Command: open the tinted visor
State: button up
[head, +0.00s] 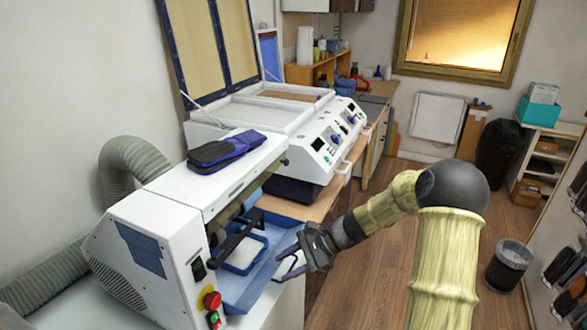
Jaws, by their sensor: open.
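A blue see-through panel, which looks like the tinted visor (232,287), sits at the front of the white machine (158,232) at lower left. A black bar (238,228) runs along its upper part. I cannot tell for sure whether the visor is shut or partly raised. My gripper (287,264) is open, just right of the panel's right edge. Its fingers point left toward the panel, and nothing shows between them. I cannot tell whether a fingertip touches the panel.
Purple and black gloves (225,150) lie on top of the machine. Red and green buttons (211,301) are on its near end. A grey hose (130,165) runs behind it. A white machine with a raised lid (325,140) stands beyond. The wooden floor at right is clear near a bin (508,265).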

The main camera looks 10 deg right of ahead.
aim_at(288, 163)
jog(key=w+d+r+m+t+y, duration=0.3)
jog(key=w+d+r+m+t, duration=0.1)
jog(key=d, duration=0.5)
jog(key=w+d+r+m+t+y, duration=0.4)
jog(key=w+d+r+m+t, duration=0.1)
jog(key=w+d+m+t, duration=0.2)
jog(key=w+d+t, duration=0.1)
jog(key=d, duration=0.1)
jog(key=shift+w+d, duration=0.35)
jog(key=shift+w, duration=0.05)
jog(key=p+x, duration=0.4)
jog(key=x, duration=1.3)
jog(key=shift+w+r+p, duration=0.1)
jog(key=shift+w+p, duration=0.1)
jog(key=shift+p, duration=0.1)
jog(key=shift+c, duration=0.2)
grip_shut()
